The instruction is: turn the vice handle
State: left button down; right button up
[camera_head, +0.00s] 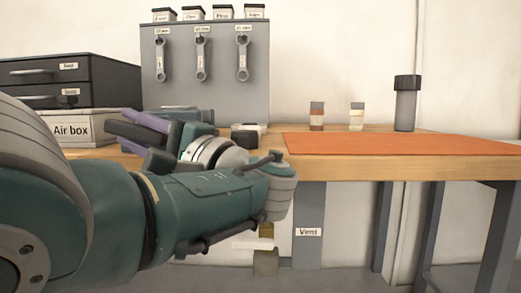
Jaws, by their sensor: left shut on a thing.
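My left arm comes in from the left and folds back at a grey joint. My left gripper (128,132), with purple and dark parts, points left over the bench near the Air box. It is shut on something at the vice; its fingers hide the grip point. The grey-blue vice (183,112) shows only in part behind the gripper. The vice handle is not clearly visible, hidden by the gripper and wrist. My right gripper is not in view.
A dark drawer unit (70,78) stands on the white Air box (85,129) at left. A grey panel (220,85) with hanging wrenches stands behind.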

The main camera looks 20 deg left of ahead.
aim_at(160, 146)
pick_arm(q)
jog(key=shift+m+t+y+b, duration=0.3)
jog(key=shift+m+y+b, duration=0.1)
jog(key=shift+y+b, duration=0.2)
jog(key=c, duration=0.7)
grip_release()
jog(key=b+v, duration=0.2)
jog(key=v, duration=0.1)
jog(key=b+v, duration=0.2)
jog(key=v, duration=0.1)
jog(key=b+v, duration=0.3)
jog(key=shift+a+f, duration=0.15)
jog(key=shift+f, duration=0.15)
jog(key=shift+d+r+b, duration=0.1)
jog(key=shift+d+b, duration=0.25)
jog(key=shift+d, duration=0.2)
